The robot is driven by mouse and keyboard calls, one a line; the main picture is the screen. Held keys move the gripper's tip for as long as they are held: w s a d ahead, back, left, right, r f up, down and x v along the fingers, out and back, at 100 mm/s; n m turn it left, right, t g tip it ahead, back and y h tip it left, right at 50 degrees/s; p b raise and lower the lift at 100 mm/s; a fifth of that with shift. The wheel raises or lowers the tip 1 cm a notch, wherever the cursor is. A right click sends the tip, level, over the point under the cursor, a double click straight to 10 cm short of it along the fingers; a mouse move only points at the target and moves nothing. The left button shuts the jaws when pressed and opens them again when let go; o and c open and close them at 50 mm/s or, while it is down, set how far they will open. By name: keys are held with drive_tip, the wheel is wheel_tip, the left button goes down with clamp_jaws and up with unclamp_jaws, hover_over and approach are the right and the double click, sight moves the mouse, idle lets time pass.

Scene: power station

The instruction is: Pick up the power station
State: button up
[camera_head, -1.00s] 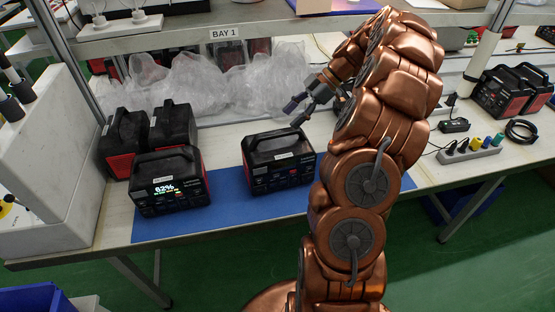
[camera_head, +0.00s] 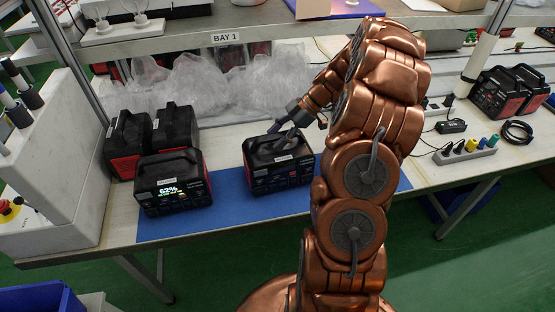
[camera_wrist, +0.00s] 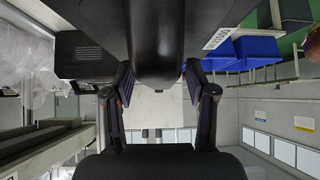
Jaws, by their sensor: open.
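A black power station (camera_head: 278,177) with a top handle and a white label stands on the blue mat (camera_head: 230,203); its screen looks dark. A second one (camera_head: 172,187) with a lit screen reading 62% stands left of it on the mat. My gripper (camera_head: 282,134) is at the handle of the dark-screen station, its fingers pointing down and left. In the wrist view, my open gripper (camera_wrist: 159,75) has one finger on each side of a thick dark bar, apparently the handle (camera_wrist: 165,42). Whether the fingers touch it I cannot tell.
Two more stations (camera_head: 173,127) stand behind the lit one, against crumpled clear wrap (camera_head: 200,85). The shelf edge marked BAY 1 (camera_head: 225,38) overhangs behind. A grey machine (camera_head: 60,165) stands at the left. A power strip (camera_head: 466,154) and other stations (camera_head: 497,95) are at the right.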

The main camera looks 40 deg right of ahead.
clamp_jaws()
idle(0.5)
drive_tip(key=shift+r, duration=0.1)
